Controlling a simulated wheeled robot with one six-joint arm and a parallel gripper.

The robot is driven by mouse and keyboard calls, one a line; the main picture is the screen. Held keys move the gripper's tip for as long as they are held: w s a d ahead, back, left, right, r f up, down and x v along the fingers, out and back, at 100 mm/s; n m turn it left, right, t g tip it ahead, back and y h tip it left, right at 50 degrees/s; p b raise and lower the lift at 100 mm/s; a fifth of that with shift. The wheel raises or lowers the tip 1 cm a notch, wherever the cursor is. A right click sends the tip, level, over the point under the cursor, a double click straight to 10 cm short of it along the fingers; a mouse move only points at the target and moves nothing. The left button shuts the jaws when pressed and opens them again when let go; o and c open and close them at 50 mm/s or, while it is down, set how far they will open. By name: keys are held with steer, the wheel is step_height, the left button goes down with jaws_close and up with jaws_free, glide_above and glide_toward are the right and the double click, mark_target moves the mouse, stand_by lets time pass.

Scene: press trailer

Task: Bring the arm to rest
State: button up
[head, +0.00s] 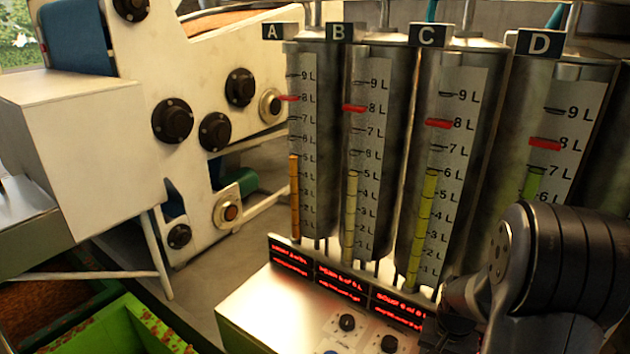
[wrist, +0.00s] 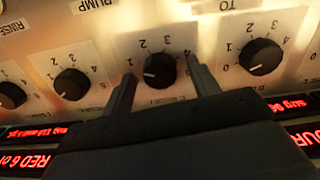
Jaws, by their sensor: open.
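My gripper (wrist: 161,68) is open in the wrist view, with its two fingers apart on either side of a black knob (wrist: 160,72) on a pale dial panel. A gap shows between each finger and the knob; I cannot tell how far above the panel the fingertips are. In the head view my dark arm fills the lower right and hides part of the panel. The fingertips are not clear there.
Tanks A (head: 308,130), B (head: 380,130), C (head: 455,150) and D (head: 560,130) stand behind the panel (head: 290,310). More knobs (wrist: 261,56) flank my fingers. A white machine (head: 190,90) and a green crate (head: 115,325) are at left.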

steer(key=n+p, duration=0.2)
steer(key=n, duration=0.2)
steer(key=shift+r+n, duration=0.1)
steer(key=shift+n, duration=0.3)
steer(key=n+p, duration=0.1)
steer(key=n, duration=0.2)
steer(key=shift+r, duration=0.1)
step_height(320, 180, up, 11)
steer(key=s, duration=0.2)
steer(key=shift+a+r+b, duration=0.2)
steer(key=shift+a+b, duration=0.05)
steer(key=shift+b, duration=0.1)
steer(key=shift+r, duration=0.15)
